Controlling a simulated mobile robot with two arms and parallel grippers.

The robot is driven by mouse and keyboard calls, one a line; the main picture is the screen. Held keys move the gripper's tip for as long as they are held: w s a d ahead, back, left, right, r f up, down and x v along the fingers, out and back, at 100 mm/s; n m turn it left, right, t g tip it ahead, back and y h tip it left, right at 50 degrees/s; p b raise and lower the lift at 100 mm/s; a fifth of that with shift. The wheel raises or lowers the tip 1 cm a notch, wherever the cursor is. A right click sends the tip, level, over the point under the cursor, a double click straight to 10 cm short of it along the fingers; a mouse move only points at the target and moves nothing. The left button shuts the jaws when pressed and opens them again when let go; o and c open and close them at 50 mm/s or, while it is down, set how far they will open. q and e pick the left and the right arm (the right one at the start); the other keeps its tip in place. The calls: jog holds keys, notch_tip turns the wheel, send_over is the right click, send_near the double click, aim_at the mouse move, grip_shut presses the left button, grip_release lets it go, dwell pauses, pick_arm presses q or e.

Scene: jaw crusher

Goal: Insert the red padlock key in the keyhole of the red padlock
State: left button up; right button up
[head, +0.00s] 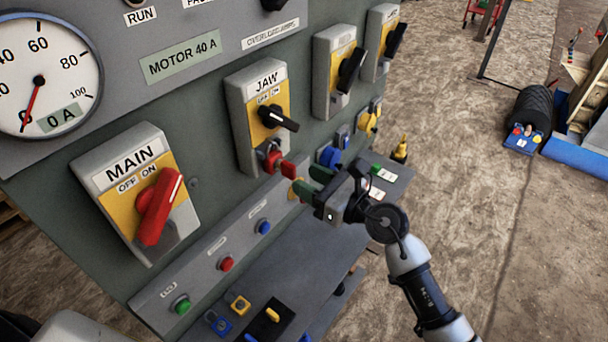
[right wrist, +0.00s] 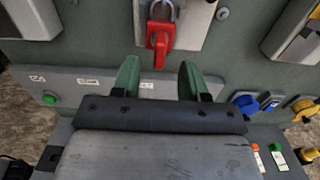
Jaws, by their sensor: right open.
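The red padlock (head: 272,158) hangs by its shackle below the black handle of the JAW switch (head: 255,120). It also shows in the right wrist view (right wrist: 154,37). The red padlock key (head: 288,169) sticks out from the padlock's lower part toward my gripper, and shows in the right wrist view (right wrist: 159,58). The keyhole is hidden and I cannot tell how deep the key sits. My right gripper (head: 306,181) is open and empty, its green fingers apart, close to the key and pointing at it. My left gripper is not in view.
A sloped ledge with push buttons (head: 226,263) runs below the switches. The lower shelf (head: 200,334) holds small blue and yellow items. Open floor lies right of the panel.

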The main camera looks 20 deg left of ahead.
jog(key=shift+v, duration=2.35)
jog(key=w+d+f+m+t+h+b, duration=0.1)
jog(key=w+d+f+m+t+h, duration=0.3)
jog(key=f+m, duration=0.65)
jog(key=s+d+f+m+t+h+b, duration=0.1)
jog(key=d+f+m+t, duration=0.1)
jog(key=d+f+m, duration=0.65)
jog(key=s+d+f+m+h, duration=0.3)
jog(key=f+m, duration=0.3)
jog(key=f, duration=0.4)
jog(key=s+d+f+m+h, duration=0.25)
jog(key=f+m, duration=0.25)
jog(key=f, duration=0.4)
jog(key=s+d+f+m+g+h+b, duration=0.1)
jog(key=s+d+f+m+g+h, duration=0.15)
jog(key=s+d+f+m, duration=0.4)
jog(key=s+d+f+m+g+h+b, duration=0.1)
jog(key=s+d+f+m+g+h, duration=0.15)
jog(key=s+f, duration=0.75)
jog(key=s+d+f+m+g, duration=0.1)
jog(key=s+f+m+g, duration=0.1)
jog(key=s, duration=0.5)
jog(key=s+d+f+m+g+h, duration=0.1)
jog(key=s+d+f+m+g, duration=0.1)
jog(key=s, duration=0.6)
jog(key=s+d+f+m+g, duration=0.2)
jog(key=s+f+m, duration=0.2)
jog(key=s, duration=0.3)
jog(key=shift+s+m, duration=0.3)
